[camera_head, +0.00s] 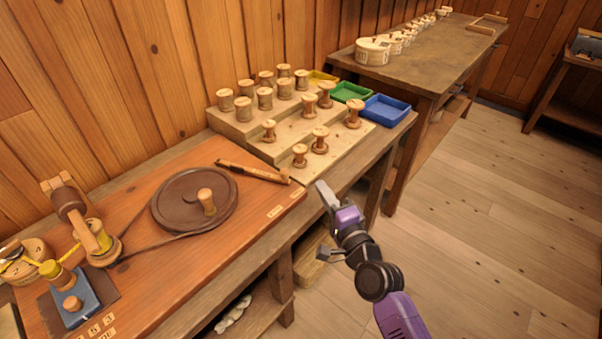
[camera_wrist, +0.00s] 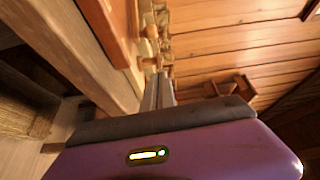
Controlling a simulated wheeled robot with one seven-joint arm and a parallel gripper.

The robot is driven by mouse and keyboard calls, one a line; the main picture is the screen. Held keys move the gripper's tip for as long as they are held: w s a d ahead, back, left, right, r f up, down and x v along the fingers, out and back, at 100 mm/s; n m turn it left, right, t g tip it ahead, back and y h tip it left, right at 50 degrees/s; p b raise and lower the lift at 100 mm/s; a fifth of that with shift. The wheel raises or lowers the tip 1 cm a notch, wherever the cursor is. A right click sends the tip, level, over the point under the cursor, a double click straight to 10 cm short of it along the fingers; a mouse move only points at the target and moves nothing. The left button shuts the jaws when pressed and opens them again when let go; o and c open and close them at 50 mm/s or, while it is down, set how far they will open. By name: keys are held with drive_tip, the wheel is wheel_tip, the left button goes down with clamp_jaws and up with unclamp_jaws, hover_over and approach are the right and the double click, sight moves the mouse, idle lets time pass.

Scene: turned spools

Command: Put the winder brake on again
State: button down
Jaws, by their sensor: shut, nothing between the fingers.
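The winder stands on the orange-brown board at the left. It has a dark disc (camera_head: 174,207) with a wooden knob (camera_head: 206,201), and a belt runs from the disc to a yellow-wound spool (camera_head: 103,246). A wooden arm with a dark roller (camera_head: 69,203) slants down to that spool; whether they touch is unclear. No part is clearly marked as the brake. My gripper (camera_head: 322,189) is shut and empty, off the bench's front edge, right of the board. Its fingers (camera_wrist: 158,92) show closed in the wrist view.
A stepped wooden rack (camera_head: 258,147) holds several spools. Green (camera_head: 350,92) and blue (camera_head: 386,109) trays stand right of it. A blue block (camera_head: 88,303) with a wooden knob sits front left. A second table (camera_head: 430,62) stands behind. The floor at right is clear.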

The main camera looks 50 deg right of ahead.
drive_tip(key=p+x, duration=0.1)
drive_tip(key=x, duration=0.9)
drive_tip(key=shift+r, duration=0.1)
drive_tip(key=shift+w+a+p, duration=0.1)
drive_tip(key=shift+a+p, duration=0.85)
drive_tip(key=shift+p, duration=0.2)
drive_tip(key=shift+w+a+f+p, duration=0.1)
drive_tip(key=shift+a+p, duration=0.25)
drive_tip(key=shift+a, duration=0.15)
drive_tip(key=shift+a+f+p, duration=0.15)
drive_tip(key=shift+a+p, duration=0.2)
drive_tip(key=shift+a, duration=0.2)
drive_tip(key=shift+a, duration=0.1)
